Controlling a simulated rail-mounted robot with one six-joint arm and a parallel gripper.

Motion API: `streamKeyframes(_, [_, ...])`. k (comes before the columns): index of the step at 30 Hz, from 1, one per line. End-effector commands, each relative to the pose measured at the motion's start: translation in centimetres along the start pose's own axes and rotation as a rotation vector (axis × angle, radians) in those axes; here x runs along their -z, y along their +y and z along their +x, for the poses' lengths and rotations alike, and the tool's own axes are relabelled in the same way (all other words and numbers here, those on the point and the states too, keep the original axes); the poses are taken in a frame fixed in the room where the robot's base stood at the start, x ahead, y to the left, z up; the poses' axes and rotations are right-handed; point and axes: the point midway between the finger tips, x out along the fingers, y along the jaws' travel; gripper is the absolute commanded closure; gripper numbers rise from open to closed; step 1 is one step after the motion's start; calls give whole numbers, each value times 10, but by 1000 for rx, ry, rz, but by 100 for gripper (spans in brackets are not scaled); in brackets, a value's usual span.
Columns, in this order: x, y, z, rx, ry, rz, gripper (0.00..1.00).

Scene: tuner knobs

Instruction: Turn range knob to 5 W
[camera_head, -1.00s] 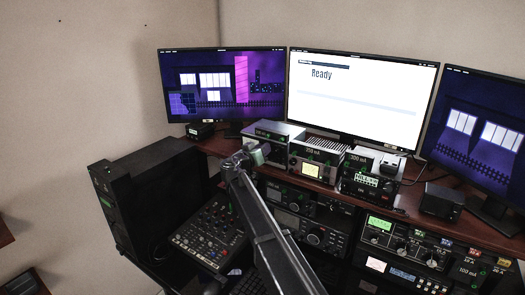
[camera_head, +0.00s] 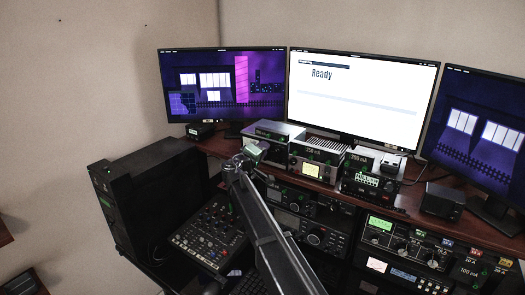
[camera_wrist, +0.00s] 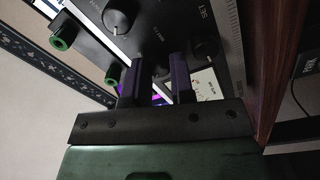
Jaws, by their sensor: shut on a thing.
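In the wrist view, a dark front panel (camera_wrist: 160,18) fills the top, turned on its side. It carries a large round knob (camera_wrist: 118,18) with a white pointer line and another knob (camera_wrist: 205,48) beside the word SET. My gripper (camera_wrist: 158,72) reaches the panel with one finger on each side of a dark, mostly hidden knob, which it is shut on. The knob's pointer and range marks cannot be read. A white meter face (camera_wrist: 203,86) shows partly behind the right finger. In the head view, my gripper (camera_head: 254,153) is at the front of the leftmost desktop unit (camera_head: 280,130).
Two green-ringed posts, one at the panel's edge (camera_wrist: 63,36), stand close to the left finger. In the head view, other units, one with a lit yellow meter (camera_head: 311,170), stand to the right. Monitors (camera_head: 362,95) stand behind. A mixer (camera_head: 208,232) lies below left.

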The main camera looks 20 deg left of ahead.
Motion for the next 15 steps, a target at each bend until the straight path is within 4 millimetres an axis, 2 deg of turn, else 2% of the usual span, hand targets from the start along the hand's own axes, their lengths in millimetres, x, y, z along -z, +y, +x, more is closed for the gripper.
streamKeyframes(6, [0, 0, 0, 0, 3, -76, 100])
streamKeyframes(15, [0, 0, 0, 1, 4, -102, 100])
